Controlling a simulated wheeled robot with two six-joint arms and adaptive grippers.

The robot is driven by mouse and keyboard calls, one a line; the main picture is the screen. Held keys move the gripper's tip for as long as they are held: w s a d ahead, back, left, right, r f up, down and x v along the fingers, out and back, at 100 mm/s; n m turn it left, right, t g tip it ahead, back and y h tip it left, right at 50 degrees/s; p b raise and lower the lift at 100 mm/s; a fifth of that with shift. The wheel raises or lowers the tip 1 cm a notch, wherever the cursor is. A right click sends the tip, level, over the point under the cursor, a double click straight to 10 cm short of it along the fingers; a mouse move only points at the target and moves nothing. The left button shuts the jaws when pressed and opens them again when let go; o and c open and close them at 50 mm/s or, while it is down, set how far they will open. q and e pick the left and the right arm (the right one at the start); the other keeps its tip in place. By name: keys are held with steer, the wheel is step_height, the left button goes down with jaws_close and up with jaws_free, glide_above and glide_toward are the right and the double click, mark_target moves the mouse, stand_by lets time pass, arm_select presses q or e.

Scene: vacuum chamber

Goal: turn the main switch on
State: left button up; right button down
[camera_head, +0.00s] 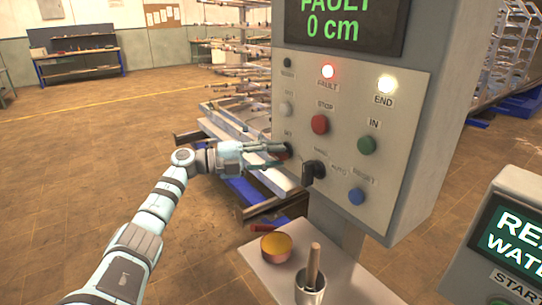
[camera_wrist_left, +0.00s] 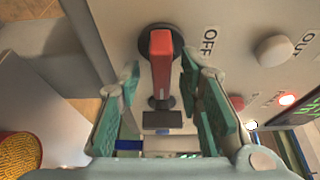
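The main switch is a red handle (camera_wrist_left: 161,65) on a round black base, beside an "OFF" label (camera_wrist_left: 209,41) in the left wrist view. In the head view it is mostly hidden by my left gripper (camera_head: 277,156), at the left edge of the grey control panel (camera_head: 405,100). In the left wrist view the fingers of the left gripper (camera_wrist_left: 165,108) are spread apart, one on each side of the handle's line. The handle's tip lies toward the gap between them, and no contact shows. My right gripper is in neither view.
The panel also carries a black selector knob (camera_head: 314,172), a red stop button (camera_head: 320,124), a green button (camera_head: 367,145) and a blue button (camera_head: 356,196). Below, a shelf (camera_head: 262,262) holds a yellow-topped round container (camera_head: 277,246) and a metal cup (camera_head: 310,289).

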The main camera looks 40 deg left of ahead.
arm_select(q)
steer(key=shift+s+a, duration=0.1)
steer(key=v, duration=1.1)
steer(key=shift+s+a, duration=0.2)
steer(key=shift+s, duration=0.05)
steer(key=shift+r, duration=0.1)
